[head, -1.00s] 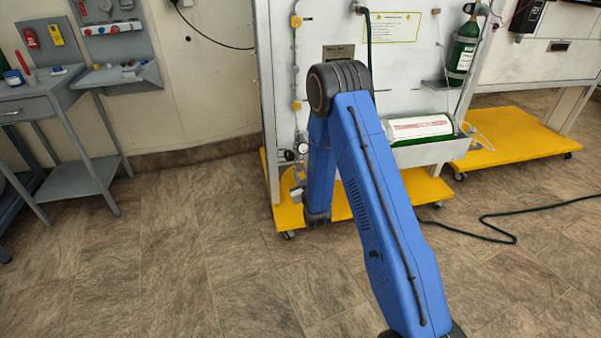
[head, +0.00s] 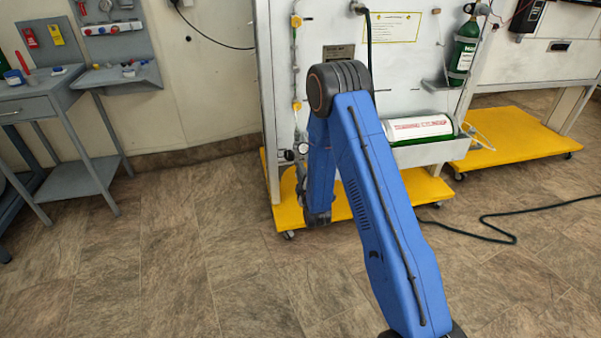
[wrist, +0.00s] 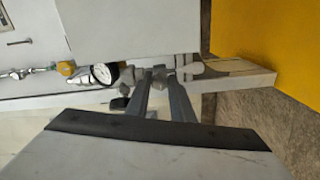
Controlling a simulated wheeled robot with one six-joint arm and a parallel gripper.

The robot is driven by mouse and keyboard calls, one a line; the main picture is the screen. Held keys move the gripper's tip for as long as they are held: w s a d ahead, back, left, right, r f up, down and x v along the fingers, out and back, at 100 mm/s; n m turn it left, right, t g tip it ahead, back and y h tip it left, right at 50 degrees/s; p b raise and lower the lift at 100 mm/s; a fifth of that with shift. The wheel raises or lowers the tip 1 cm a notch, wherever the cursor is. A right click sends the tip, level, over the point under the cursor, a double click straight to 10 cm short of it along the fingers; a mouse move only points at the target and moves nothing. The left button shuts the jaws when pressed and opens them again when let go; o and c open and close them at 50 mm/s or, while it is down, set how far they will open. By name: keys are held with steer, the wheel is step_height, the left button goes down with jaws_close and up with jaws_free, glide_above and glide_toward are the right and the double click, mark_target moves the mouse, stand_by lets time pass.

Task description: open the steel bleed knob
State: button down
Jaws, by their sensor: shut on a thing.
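The steel bleed knob (wrist: 159,73) is a small grey metal piece in the middle of the wrist view, largely hidden by the fingers. My gripper (wrist: 160,82) has its two grey fingers closed around it. A round white-faced pressure gauge (wrist: 103,74) with a black rim is just left of the fingertips. In the head view my own arm hides the gripper and the knob; they are low at the left edge of the trainer panel (head: 335,25).
A yellow fitting (wrist: 66,68) and metal tubing lie left of the gauge. The trainer's yellow base (head: 290,215) is below. A white-labelled cylinder (head: 418,128) lies in a tray to the right. A grey workbench (head: 40,105) stands left, with open floor between.

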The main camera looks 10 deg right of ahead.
steer(key=shift+s+f+n, duration=0.1)
steer(key=shift+f+n, duration=0.05)
steer(key=shift+n, duration=8.85)
steer(key=c, duration=1.5)
jaws_free()
steer(key=shift+c, duration=0.2)
